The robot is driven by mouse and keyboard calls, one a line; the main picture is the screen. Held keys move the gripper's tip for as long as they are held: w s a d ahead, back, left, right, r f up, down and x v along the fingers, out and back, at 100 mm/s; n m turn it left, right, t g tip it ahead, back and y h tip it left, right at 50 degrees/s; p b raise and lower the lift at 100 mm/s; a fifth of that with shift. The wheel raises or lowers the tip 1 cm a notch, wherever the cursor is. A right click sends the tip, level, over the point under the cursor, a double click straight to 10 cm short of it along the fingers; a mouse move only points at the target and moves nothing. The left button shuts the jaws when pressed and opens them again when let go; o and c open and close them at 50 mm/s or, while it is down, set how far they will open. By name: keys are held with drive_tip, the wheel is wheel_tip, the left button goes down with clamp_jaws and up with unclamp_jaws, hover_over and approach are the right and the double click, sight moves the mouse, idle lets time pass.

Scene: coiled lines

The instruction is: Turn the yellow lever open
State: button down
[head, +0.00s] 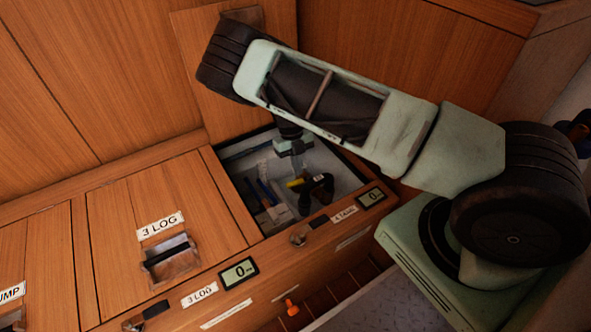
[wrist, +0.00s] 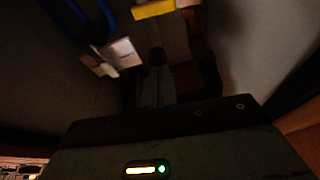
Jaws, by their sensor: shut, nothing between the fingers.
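The yellow lever (head: 296,183) is a small bright bar inside the open compartment at the centre of the head view, beside a black curved pipe (head: 318,190). In the wrist view a yellow piece (wrist: 153,9), apparently the lever, shows at the top edge, partly cut off. My gripper (head: 298,170) reaches down into the compartment from above, its fingers just above the lever. It is shut and empty. In the dark wrist view, my gripper's fingers (wrist: 160,75) point towards the yellow piece. I cannot tell whether they touch it.
Blue lines (head: 265,190) lie left of the lever; a blue loop (wrist: 92,22) and a white tag (wrist: 122,52) show in the wrist view. The compartment's walls are close around my gripper. A closed hatch labelled 3 LOG (head: 160,225) lies to the left.

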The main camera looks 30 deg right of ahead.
sight(296, 184)
drive_tip(key=f+b, duration=0.6)
drive_tip(key=f, duration=0.3)
drive_tip(key=shift+w+f, duration=0.1)
drive_tip(key=shift+w, duration=0.1)
drive_tip(key=shift+w+r, duration=0.25)
drive_tip(key=shift+w, duration=0.1)
